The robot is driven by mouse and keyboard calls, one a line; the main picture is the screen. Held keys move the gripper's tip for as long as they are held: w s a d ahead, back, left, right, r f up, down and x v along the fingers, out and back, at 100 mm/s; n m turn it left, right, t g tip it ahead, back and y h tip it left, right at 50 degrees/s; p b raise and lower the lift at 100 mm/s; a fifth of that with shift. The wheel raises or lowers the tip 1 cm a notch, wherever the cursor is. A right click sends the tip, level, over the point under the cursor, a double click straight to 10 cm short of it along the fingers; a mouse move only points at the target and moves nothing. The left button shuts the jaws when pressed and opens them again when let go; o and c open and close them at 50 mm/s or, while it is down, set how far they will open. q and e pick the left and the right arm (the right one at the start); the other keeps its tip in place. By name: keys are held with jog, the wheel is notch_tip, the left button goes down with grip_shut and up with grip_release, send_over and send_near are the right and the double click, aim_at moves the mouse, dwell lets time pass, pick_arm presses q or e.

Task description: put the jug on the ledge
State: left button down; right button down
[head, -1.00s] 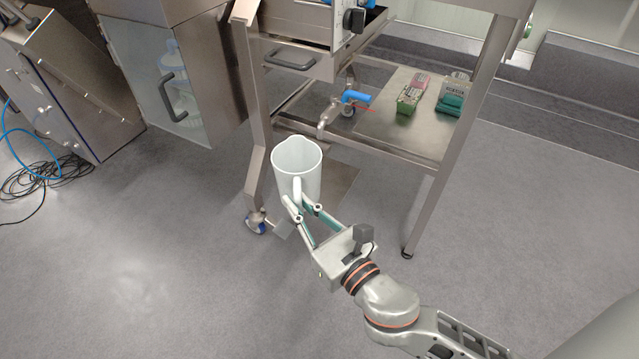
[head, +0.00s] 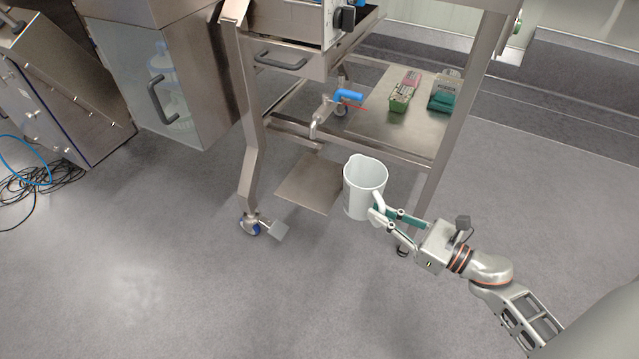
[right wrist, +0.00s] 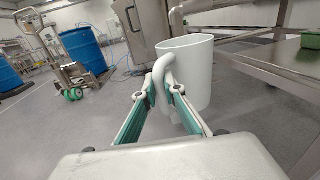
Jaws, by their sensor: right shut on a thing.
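The white jug (head: 363,190) is upright and open at the top, with its handle toward my right arm. My right gripper (head: 378,214) is shut on the jug's handle. In the right wrist view the jug (right wrist: 190,75) stands just beyond the fingertips (right wrist: 163,88), which pinch the handle from both sides. The ledge (head: 308,184) appears to be the bare, flat metal plate low on the steel frame, below the tap. My left gripper is not in view.
A metal tap with a blue lever (head: 347,96) juts out above the plate. Steel legs (head: 250,160) stand either side, the left one on a caster. A shelf (head: 380,125) behind holds small green and pink boxes (head: 401,97). The floor in front is clear.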

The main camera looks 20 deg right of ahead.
jog(key=x, duration=0.5)
jog(key=f+x, duration=0.1)
jog(key=x, duration=1)
jog(key=shift+f, duration=0.35)
jog(key=shift+w+r, duration=0.1)
jog(key=shift+r, duration=0.1)
jog(key=shift+f+b, duration=0.4)
jog(key=shift+b, duration=0.05)
jog(key=c, duration=2.1)
grip_release()
jog(key=shift+r, duration=0.1)
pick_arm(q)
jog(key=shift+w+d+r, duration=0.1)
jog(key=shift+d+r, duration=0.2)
pick_arm(e)
jog(key=shift+r, duration=0.1)
